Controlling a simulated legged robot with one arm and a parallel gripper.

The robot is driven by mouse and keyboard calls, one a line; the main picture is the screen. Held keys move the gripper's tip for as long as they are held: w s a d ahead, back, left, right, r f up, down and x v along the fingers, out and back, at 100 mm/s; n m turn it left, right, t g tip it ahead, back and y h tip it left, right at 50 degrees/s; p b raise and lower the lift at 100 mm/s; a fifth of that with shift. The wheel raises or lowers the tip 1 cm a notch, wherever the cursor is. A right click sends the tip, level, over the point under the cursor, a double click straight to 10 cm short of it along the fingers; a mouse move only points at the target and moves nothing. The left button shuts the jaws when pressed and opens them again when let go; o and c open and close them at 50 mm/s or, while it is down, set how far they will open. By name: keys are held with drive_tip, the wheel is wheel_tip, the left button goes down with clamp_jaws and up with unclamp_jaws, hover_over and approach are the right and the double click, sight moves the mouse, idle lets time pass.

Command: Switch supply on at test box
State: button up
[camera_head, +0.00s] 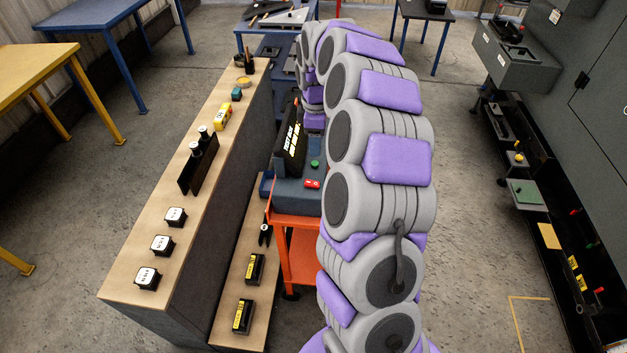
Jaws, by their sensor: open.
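The test box (292,190) is a blue-grey unit on an orange cart, left of my arm. A black upright panel (291,142) with pale lettering stands at its back. A green round button (314,163) and a red switch (312,184) with a small light mark sit on its top. I cannot tell the switch's position. My arm rises in front and bends down at the far end, behind the box's panel area. My gripper's fingers are hidden behind the arm and panel. The right side of the box is also covered by my arm.
The orange cart (297,222) stands beside a long wooden-topped bench (140,245) holding several small parts and a black rack (198,165). A lower shelf (230,317) holds black-and-yellow items. A grey cabinet (590,110) stands at right. Open floor (470,240) lies between it and my arm.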

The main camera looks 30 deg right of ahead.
sight(316, 183)
wheel_tip(316, 183, down, 16)
drive_tip(key=b, duration=0.3)
